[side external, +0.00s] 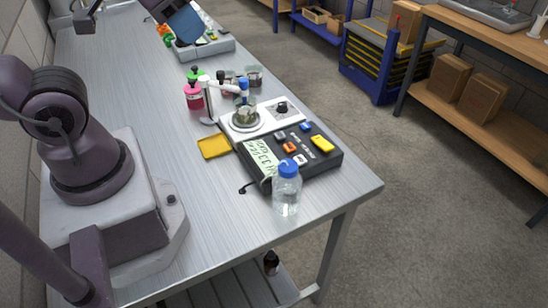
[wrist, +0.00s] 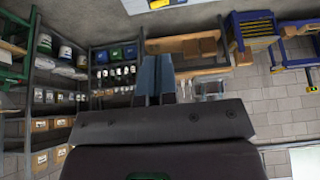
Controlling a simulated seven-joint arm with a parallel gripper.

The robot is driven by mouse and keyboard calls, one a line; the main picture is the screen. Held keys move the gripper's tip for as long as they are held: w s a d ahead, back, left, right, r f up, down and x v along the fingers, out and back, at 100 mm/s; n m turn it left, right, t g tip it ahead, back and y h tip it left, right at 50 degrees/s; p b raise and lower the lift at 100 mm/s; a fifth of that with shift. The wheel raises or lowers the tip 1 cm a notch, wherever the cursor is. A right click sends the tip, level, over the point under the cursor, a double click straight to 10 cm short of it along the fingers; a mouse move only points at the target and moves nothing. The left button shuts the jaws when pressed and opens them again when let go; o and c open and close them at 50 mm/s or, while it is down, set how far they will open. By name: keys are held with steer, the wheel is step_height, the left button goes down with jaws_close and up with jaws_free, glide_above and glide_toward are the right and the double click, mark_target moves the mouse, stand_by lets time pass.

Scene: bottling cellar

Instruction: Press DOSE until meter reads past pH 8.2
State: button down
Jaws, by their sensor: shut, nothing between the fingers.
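The dark meter box (side external: 315,165) sits on the steel bench near its right end. Its pale display (side external: 263,160) carries dark characters too small and slanted to read surely. Several coloured buttons are on its top, including a yellow one (side external: 322,144) and an orange one (side external: 289,148); I cannot read which is DOSE. A small beaker (side external: 245,118) stands on the white stirrer (side external: 275,112) behind the box. My gripper (wrist: 156,78) shows blue-grey fingers together and empty in the wrist view, facing shelves and wall; the meter is not in that view.
A clear blue-capped bottle (side external: 286,192) stands in front of the meter's corner. A yellow tray (side external: 213,147) and pink bottle (side external: 194,96) are to its left. A grey tray (side external: 207,50) holds small items farther back.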

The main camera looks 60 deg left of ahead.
steer(key=w+a+f+n+g+y, duration=0.1)
steer(key=w+a+f+g, duration=0.25)
steer(key=f, duration=0.45)
steer(key=n+t+h, duration=0.4)
steer(key=t, duration=0.3)
glide_above(288, 145)
step_height(288, 145, down, 11)
steer(key=shift+f+g, duration=0.15)
steer(key=shift+g, duration=0.1)
steer(key=shift+f, duration=4.45)
steer(key=shift+f, duration=0.4)
